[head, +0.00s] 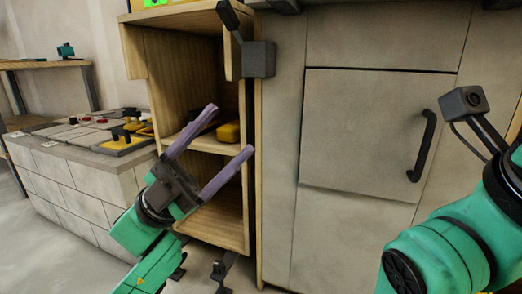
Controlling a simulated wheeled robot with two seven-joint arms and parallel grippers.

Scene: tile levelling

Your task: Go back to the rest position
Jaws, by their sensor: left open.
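My left gripper (227,139) is open, its two long purple fingers spread apart with nothing between them. It is in front of the open wooden cabinet (138,66), at about the height of its middle shelf. My right arm shows at the right edge in teal, in front of the grey panels; its gripper fingers are out of view.
A tiled block (75,182) on the left carries tiles and yellow-and-black tools (122,138). A yellow item (228,132) lies on the cabinet shelf. A grey door (362,130) with a black handle (424,146) fills the centre right. A wooden shelf (40,64) stands far left.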

